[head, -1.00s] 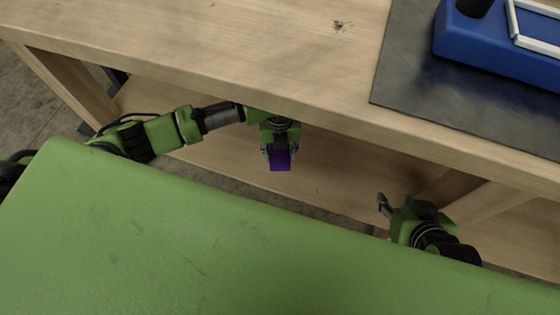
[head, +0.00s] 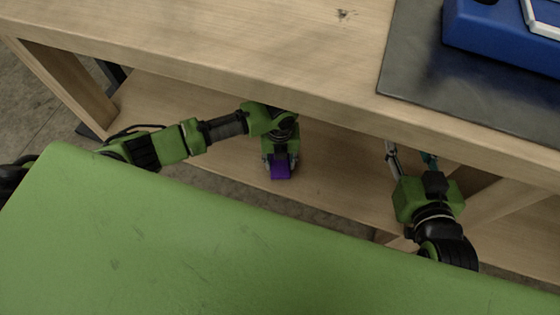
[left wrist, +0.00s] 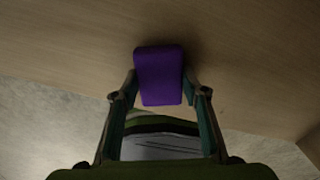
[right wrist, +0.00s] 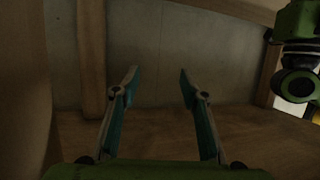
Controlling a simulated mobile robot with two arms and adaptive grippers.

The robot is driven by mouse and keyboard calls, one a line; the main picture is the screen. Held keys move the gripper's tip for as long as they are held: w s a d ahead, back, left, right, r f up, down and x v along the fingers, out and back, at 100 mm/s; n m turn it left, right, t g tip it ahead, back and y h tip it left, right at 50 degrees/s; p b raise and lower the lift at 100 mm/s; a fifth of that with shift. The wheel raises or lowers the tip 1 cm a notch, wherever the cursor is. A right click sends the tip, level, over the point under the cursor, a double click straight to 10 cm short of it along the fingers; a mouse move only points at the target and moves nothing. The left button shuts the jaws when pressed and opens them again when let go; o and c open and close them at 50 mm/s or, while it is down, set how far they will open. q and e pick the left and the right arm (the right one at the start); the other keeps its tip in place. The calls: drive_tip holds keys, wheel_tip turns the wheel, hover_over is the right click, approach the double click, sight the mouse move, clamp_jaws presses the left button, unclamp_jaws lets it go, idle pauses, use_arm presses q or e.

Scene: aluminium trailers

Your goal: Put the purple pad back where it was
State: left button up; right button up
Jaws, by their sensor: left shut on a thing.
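The purple pad (head: 280,172) is a small block held by my left gripper (head: 280,160) over the lower shelf of the wooden bench. In the left wrist view the pad (left wrist: 160,76) sits between the two fingertips, which press on its sides. I cannot tell whether the pad touches the shelf board behind it. My right gripper (head: 411,158) reaches in under the bench top, and its fingertips are partly hidden by the bench edge. In the right wrist view its fingers (right wrist: 156,80) are spread apart with nothing between them.
The lower shelf (head: 335,170) is bare around the pad. The bench top (head: 200,40) overhangs it. A dark mat (head: 420,60) with a blue box (head: 505,40) lies on top. Wooden braces (head: 500,205) stand right of my right gripper. My green body fills the foreground.

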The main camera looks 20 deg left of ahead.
use_arm(q)
drive_tip(key=shift+f, duration=0.2)
drive_tip(key=o, duration=1)
drive_tip(key=shift+o, duration=0.2)
drive_tip(key=shift+r, duration=0.1)
